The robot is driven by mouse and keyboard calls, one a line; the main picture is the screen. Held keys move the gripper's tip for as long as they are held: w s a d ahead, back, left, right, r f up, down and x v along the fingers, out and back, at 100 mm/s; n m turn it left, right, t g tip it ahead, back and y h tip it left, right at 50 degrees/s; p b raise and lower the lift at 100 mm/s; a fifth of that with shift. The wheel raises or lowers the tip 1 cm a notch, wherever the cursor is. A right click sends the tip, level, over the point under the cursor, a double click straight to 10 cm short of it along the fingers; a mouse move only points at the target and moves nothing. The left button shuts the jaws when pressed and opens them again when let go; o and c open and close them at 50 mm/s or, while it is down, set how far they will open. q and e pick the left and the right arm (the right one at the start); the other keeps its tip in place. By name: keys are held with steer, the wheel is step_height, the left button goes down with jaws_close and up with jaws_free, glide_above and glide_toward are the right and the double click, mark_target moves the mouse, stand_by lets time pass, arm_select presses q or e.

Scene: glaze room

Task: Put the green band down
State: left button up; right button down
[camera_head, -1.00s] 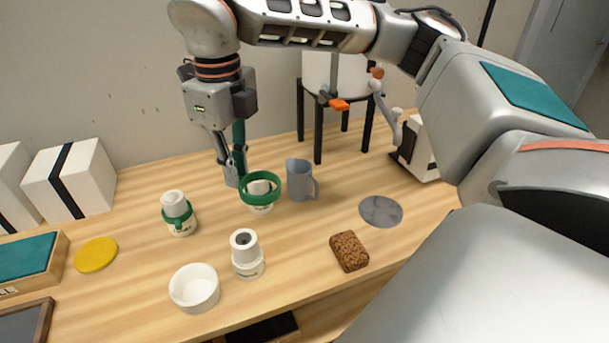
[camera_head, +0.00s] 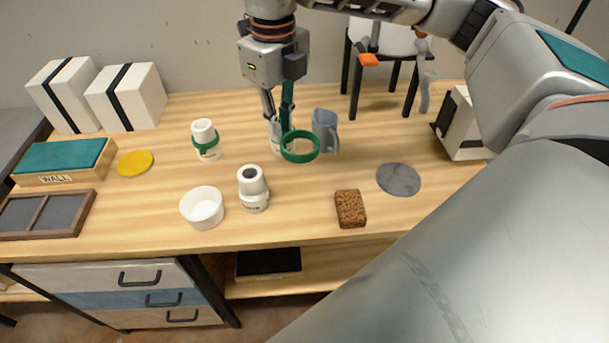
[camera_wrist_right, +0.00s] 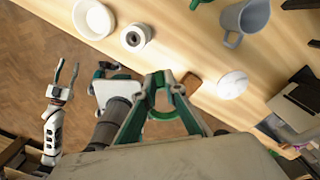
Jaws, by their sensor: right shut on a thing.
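The green band (camera_head: 300,158) is a ring held by my right gripper (camera_head: 281,127), which is shut on its edge. It appears in front of the grey-blue jug (camera_head: 326,132), and bare wood shows through it. I cannot tell its height above the table. In the right wrist view the band (camera_wrist_right: 164,113) shows between the fingers of the right gripper (camera_wrist_right: 163,82). My left gripper (camera_wrist_right: 66,70) is at the left of that view, open and empty, away from the table.
A white cup with another green band (camera_head: 205,143) stands left. A white cup (camera_head: 253,192), a white bowl (camera_head: 203,210), a brown sponge (camera_head: 350,208) and a grey disc (camera_head: 398,179) are nearer. A yellow disc (camera_head: 135,163) lies left. Wood between cups and sponge is clear.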

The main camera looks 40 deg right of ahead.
steer(key=shift+s+d+f, duration=0.1)
steer(key=shift+s+f, duration=0.05)
steer(key=shift+f, duration=0.1)
steer(key=b, duration=0.1)
glide_above(287, 202)
step_height(287, 202, down, 15)
steer(key=shift+s, duration=0.1)
arm_select(q)
steer(key=shift+s+f, duration=0.4)
steer(key=shift+f, duration=0.35)
arm_select(e)
steer(key=shift+f, duration=2.35)
steer(key=shift+f, duration=0.15)
steer(key=c, duration=2.1)
jaws_free()
arm_select(q)
steer(key=shift+w+r, duration=0.1)
steer(key=shift+r, duration=0.05)
